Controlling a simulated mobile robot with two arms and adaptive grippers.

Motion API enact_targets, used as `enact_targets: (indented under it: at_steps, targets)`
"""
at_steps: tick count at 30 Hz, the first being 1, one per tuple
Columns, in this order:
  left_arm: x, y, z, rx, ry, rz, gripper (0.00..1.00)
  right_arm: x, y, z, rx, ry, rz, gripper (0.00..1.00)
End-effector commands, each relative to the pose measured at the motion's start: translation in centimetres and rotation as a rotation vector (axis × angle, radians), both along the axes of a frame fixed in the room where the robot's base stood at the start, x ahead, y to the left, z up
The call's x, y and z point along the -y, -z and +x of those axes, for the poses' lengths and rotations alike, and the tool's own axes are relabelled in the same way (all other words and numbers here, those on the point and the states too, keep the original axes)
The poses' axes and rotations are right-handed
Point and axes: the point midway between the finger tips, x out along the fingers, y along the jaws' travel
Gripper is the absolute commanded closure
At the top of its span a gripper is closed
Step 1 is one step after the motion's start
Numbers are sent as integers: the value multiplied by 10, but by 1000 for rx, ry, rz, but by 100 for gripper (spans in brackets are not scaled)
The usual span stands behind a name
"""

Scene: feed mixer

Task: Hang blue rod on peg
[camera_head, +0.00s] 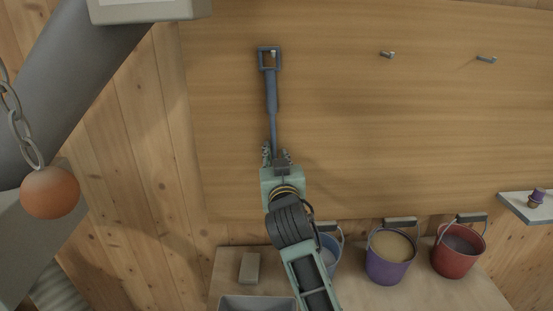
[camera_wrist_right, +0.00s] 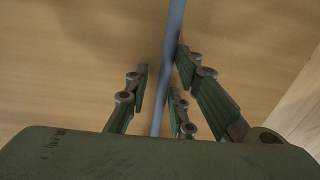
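The blue rod (camera_head: 271,100) is upright against the wooden board, with a square loop handle at its top. A small light peg (camera_head: 274,53) shows inside the loop, near its top edge. The rod's lower end is hidden behind my right gripper (camera_head: 277,155). In the right wrist view, the rod (camera_wrist_right: 171,50) runs between the fingers of my right gripper (camera_wrist_right: 163,72). The fingers are spread on both sides of it, with a clear gap on the left. My left gripper is not in view.
Two other pegs (camera_head: 387,54) (camera_head: 486,59) on the board are bare. Below stand a blue bucket (camera_head: 328,250), a purple bucket (camera_head: 390,262) and a red bucket (camera_head: 459,255). An orange ball (camera_head: 50,192) hangs on a chain at left. A small shelf (camera_head: 520,206) is at right.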

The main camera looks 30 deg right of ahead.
Motion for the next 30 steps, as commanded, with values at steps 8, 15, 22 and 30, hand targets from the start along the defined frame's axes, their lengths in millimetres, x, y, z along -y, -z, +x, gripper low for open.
enact_targets:
  at_steps: [8, 15, 22, 30]
  targets:
    - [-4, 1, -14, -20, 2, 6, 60, 0, 0, 0, 0, 0, 0, 100]
    - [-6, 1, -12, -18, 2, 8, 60, 0, 0, 0, 0, 0, 0, 100]
    - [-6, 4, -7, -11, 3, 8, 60, -5, 1, 3, 11, -1, 18, 100]
    - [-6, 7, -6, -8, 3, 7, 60, -13, 1, 8, 30, 0, 50, 100]
